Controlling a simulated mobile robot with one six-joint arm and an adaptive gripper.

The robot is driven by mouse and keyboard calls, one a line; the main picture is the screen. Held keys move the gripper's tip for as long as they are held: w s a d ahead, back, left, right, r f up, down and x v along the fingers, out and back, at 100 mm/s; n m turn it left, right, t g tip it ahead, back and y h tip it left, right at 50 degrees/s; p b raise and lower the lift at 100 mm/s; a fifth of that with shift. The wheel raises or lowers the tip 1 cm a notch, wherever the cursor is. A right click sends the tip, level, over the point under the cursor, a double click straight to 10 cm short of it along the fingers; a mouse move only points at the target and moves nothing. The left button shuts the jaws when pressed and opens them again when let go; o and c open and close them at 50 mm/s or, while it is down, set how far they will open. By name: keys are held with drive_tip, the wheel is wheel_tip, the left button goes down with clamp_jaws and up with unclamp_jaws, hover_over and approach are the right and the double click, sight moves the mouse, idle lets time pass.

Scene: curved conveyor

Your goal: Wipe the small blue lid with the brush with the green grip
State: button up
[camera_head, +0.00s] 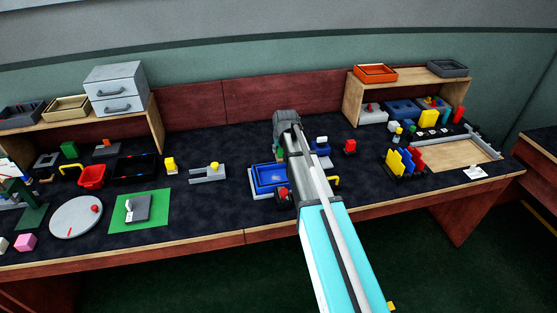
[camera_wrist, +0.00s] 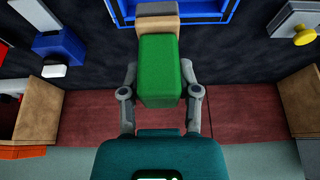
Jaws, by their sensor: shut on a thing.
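My gripper (camera_wrist: 160,92) is shut on the green grip of the brush (camera_wrist: 158,70) in the wrist view, one finger on each side. The brush's tan wooden part and a grey end show beyond the grip, at the top of that view. A blue tray-like piece (camera_wrist: 227,14) lies just beyond the brush's grey end; I cannot tell whether they touch. In the head view a blue tray (camera_head: 268,180) sits on the dark bench top, left of my arm, which hides its right side. I cannot tell for sure which blue piece is the small lid.
A blue block with a white top (camera_head: 320,150) stands just right of my arm. A grey fixture with a yellow knob (camera_head: 208,173) stands to the left. A red block (camera_head: 349,147) and a rack of coloured plates (camera_head: 405,162) stand right. Wooden shelves flank the bench.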

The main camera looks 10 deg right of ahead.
drive_tip(key=shift+a+f+b, duration=0.2)
drive_tip(key=shift+f+b, duration=0.35)
drive_tip(key=shift+f, duration=0.1)
drive_tip(key=shift+d, duration=0.25)
